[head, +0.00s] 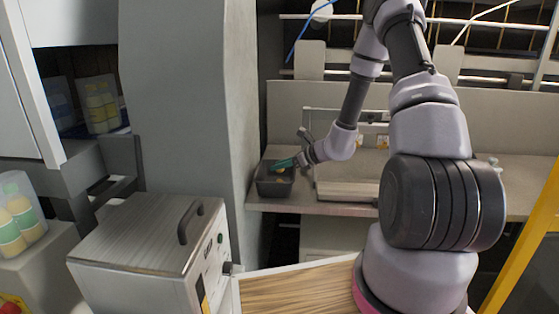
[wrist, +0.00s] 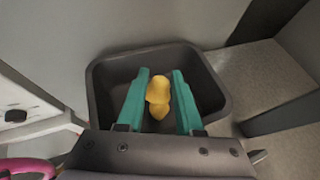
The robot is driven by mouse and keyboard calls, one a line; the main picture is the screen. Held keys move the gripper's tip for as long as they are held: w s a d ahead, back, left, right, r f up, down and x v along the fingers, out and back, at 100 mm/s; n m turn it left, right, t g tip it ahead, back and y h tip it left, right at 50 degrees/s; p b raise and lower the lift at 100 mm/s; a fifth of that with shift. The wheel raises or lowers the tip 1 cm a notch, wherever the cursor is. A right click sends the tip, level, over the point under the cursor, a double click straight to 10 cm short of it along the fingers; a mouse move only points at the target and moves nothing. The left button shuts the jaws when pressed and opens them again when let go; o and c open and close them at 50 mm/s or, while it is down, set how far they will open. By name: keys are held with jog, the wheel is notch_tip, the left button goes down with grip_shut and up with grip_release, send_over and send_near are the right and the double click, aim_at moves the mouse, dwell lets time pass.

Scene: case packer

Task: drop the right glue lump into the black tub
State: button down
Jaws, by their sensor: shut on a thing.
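The black tub (head: 272,189) stands at the left end of the bench in the head view. It also fills the middle of the wrist view, with its rim (wrist: 215,75) around my fingers. My gripper (wrist: 160,76) has teal fingers and is shut on a yellow glue lump (wrist: 157,88), holding it over the tub's opening. More yellow shows just below the lump in the wrist view; I cannot tell whether it is part of it or another lump in the tub. In the head view my gripper (head: 287,162) is just above the tub, pointing left.
A grey column (head: 190,100) rises just left of the tub. A board (head: 347,191) and a metal frame are on the bench to its right. A metal box with a black handle (head: 189,222) stands at the front left, near bottles in clear packs (head: 18,225).

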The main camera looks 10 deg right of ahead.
jog(key=shift+c, duration=2.4)
grip_release()
jog(key=v, duration=1)
jog(key=shift+s+d, duration=0.25)
jog(key=shift+s, duration=0.05)
jog(key=shift+r, duration=0.15)
